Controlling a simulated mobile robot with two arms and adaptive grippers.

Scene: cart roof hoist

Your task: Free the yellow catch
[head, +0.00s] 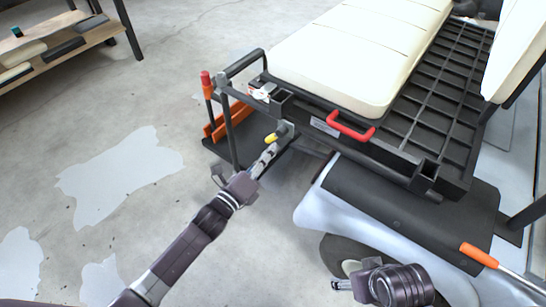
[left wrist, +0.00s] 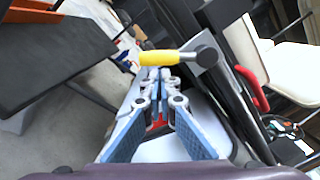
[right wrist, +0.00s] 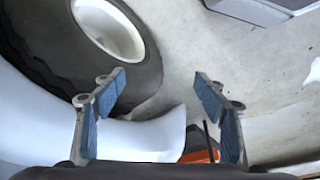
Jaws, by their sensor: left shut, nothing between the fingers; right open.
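The yellow catch (head: 271,138) is a short yellow grip on a grey pivot at the rear corner of the cart, below the black rack. In the left wrist view the yellow catch (left wrist: 160,58) lies sideways, with its dark round pivot to its right. My left gripper (head: 275,145) is shut and empty, its fingertips (left wrist: 159,72) right at the catch; I cannot tell whether they touch it. My right gripper (right wrist: 162,85) is open and empty, above the floor near a wheel. In the head view the right gripper (head: 338,285) is low at the right.
A red handle (head: 350,128) sits on the rack edge beside a cream seat (head: 360,50). A red-topped lever (head: 206,85) and an orange bracket (head: 228,122) stand left of the catch. A wheel (right wrist: 75,50) is near my right gripper.

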